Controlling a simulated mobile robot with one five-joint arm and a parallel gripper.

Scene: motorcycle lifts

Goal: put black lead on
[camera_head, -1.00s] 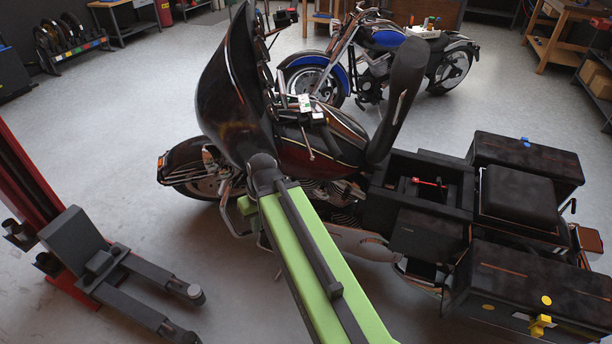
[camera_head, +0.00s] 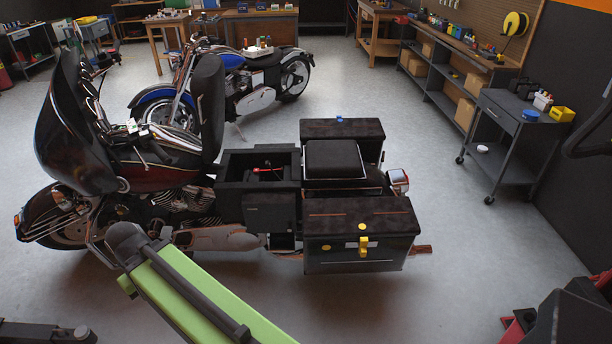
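A dark red and black touring motorcycle (camera_head: 175,172) stands across the left and middle of the view. Its seat (camera_head: 208,105) is tipped up on end. Behind the seat is an open black box (camera_head: 290,156) with a small red piece (camera_head: 267,170) inside. I cannot make out a black lead against the dark inside of the box. My green arm shows at the bottom, in front of the motorcycle. My gripper is not in view.
Black panniers carry a yellow latch (camera_head: 363,246) on the near side. A blue motorcycle (camera_head: 250,75) stands behind. A grey cart (camera_head: 515,130) and a long workbench (camera_head: 440,65) line the right. Red and black equipment (camera_head: 570,315) fills the lower right corner. Floor is clear right of the motorcycle.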

